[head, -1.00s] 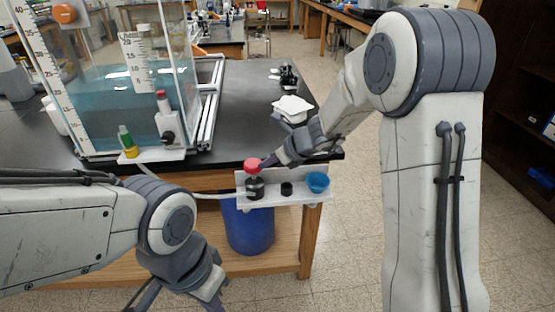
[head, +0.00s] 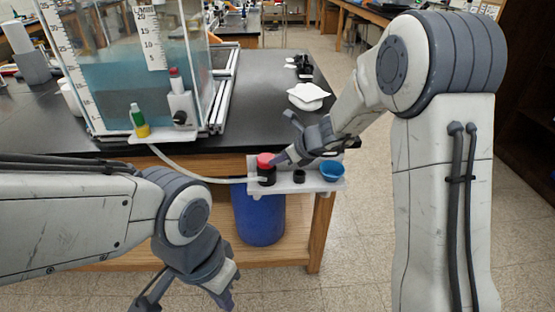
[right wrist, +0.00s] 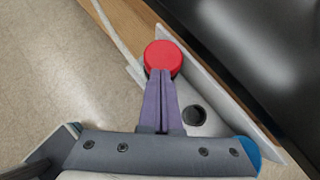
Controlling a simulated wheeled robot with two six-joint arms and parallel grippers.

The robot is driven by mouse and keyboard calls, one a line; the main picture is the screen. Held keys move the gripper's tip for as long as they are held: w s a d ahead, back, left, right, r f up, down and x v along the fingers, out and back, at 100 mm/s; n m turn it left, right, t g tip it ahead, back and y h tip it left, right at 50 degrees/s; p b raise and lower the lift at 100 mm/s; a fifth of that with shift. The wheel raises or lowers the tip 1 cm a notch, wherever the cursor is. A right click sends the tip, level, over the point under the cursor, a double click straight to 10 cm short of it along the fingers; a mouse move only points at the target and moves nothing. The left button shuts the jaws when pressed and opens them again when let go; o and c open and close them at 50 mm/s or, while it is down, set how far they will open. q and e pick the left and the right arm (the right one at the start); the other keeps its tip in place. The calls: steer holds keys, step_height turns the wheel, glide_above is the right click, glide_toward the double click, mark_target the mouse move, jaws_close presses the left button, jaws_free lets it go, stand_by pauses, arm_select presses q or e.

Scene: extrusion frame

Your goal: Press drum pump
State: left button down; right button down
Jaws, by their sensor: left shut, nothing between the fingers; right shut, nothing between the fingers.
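The drum pump has a red cap (head: 265,160) on a black body (head: 267,178). It stands at the left end of a white shelf (head: 308,186) on the bench's front edge. The cap sits low, close against the body. My right gripper (head: 278,161) is shut and empty, its fingertips at the cap's right side. In the right wrist view, the purple fingertips (right wrist: 160,72) overlap the near edge of the red cap (right wrist: 162,57). A blue drum (head: 258,215) stands below the shelf. My left gripper (head: 228,302) is shut and empty at the bottom, away from the pump.
A black knob (head: 299,176) and a blue bowl (head: 332,169) are on the shelf, right of the pump. A pale hose (head: 200,178) runs left toward the water tank (head: 115,90). A white item (head: 308,95) lies on the black bench top. Open floor lies right.

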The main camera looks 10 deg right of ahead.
steer(key=shift+f, duration=0.65)
arm_select(q)
steer(key=shift+f, duration=0.5)
arm_select(e)
steer(key=shift+r, duration=0.1)
arm_select(q)
steer(key=shift+r, duration=0.1)
arm_select(e)
steer(key=shift+s+d, duration=0.1)
